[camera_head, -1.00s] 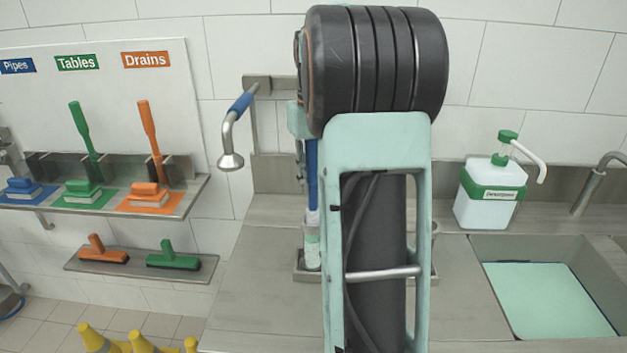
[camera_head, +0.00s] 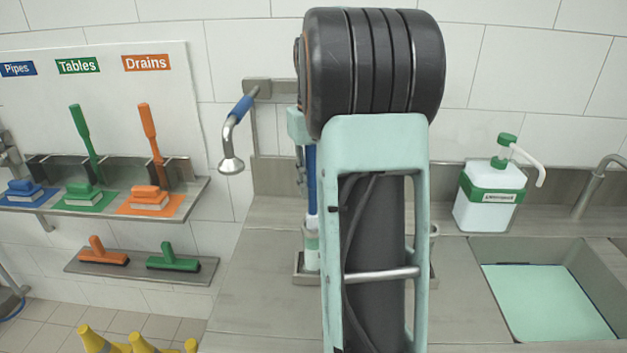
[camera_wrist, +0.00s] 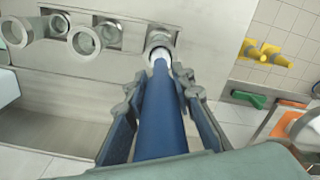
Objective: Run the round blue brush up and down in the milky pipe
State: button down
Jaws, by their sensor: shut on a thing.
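The round blue brush shows in the wrist view (camera_wrist: 160,115) as a thick blue handle running away between my fingers. My gripper (camera_wrist: 160,82) is shut on this handle. Past the fingertips a white part of the brush (camera_wrist: 160,63) enters the round mouth of a pipe in a metal holder (camera_wrist: 170,39). In the head view the blue handle (camera_head: 312,180) stands upright left of my arm, above the milky pipe (camera_head: 312,254). The brush's lower end is inside the pipe; its bristles cannot be made out. My arm hides most of the gripper there.
A soap bottle (camera_head: 490,195) and a basin (camera_head: 548,238) are at right. The counter front left is clear.

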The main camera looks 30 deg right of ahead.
jog(key=shift+f+b, duration=1.5)
jog(key=shift+f, duration=1.3)
jog(key=shift+r, duration=0.2)
notch_tip(320, 180, up, 8)
jog(key=p, duration=0.7)
jog(key=shift+r+p, duration=0.25)
jog(key=shift+p, duration=0.1)
jog(key=shift+f, duration=0.2)
jog(key=shift+f+b, duration=2.8)
jog(key=shift+f, duration=1.4)
jog(key=shift+r, duration=0.1)
